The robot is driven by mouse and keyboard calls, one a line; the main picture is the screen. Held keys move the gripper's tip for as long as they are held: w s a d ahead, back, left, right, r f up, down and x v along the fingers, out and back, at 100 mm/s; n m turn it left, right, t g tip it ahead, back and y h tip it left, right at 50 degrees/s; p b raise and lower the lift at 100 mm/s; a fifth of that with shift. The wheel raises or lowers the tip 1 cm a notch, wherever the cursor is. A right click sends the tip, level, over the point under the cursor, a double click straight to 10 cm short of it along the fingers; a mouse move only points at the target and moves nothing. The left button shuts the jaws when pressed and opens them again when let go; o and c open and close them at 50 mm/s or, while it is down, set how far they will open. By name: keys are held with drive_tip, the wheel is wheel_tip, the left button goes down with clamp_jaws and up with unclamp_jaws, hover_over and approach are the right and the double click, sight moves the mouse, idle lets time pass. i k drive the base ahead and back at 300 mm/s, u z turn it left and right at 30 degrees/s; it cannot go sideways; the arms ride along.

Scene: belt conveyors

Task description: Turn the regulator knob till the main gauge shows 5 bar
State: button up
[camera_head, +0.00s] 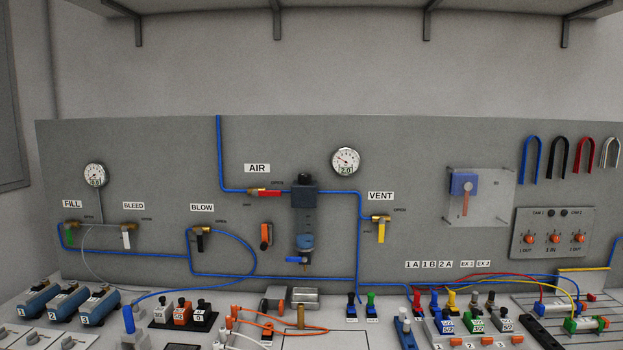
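The main gauge (345,161) is a round white dial on the grey panel, right of the AIR label. Its digital readout appears to show 2.0; the needle is too small to read exactly. The regulator (305,197) is a dark blue block on the blue air line, below and left of the gauge. A small dark knob (305,177) stands on its top; no turn mark on it can be made out. A clear bowl with a blue part (304,242) hangs beneath. My gripper is not in view.
A red-handled AIR valve (270,192) sits just left of the regulator, and a yellow-handled VENT valve (381,230) to its right. An orange and black part (266,236) is on the panel nearby. The bench below is crowded with cylinders, valves and hoses.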

sight(304, 178)
drive_tip(key=z, duration=0.05)
drive_tip(key=i, duration=1)
drive_tip(key=u, duration=0.05)
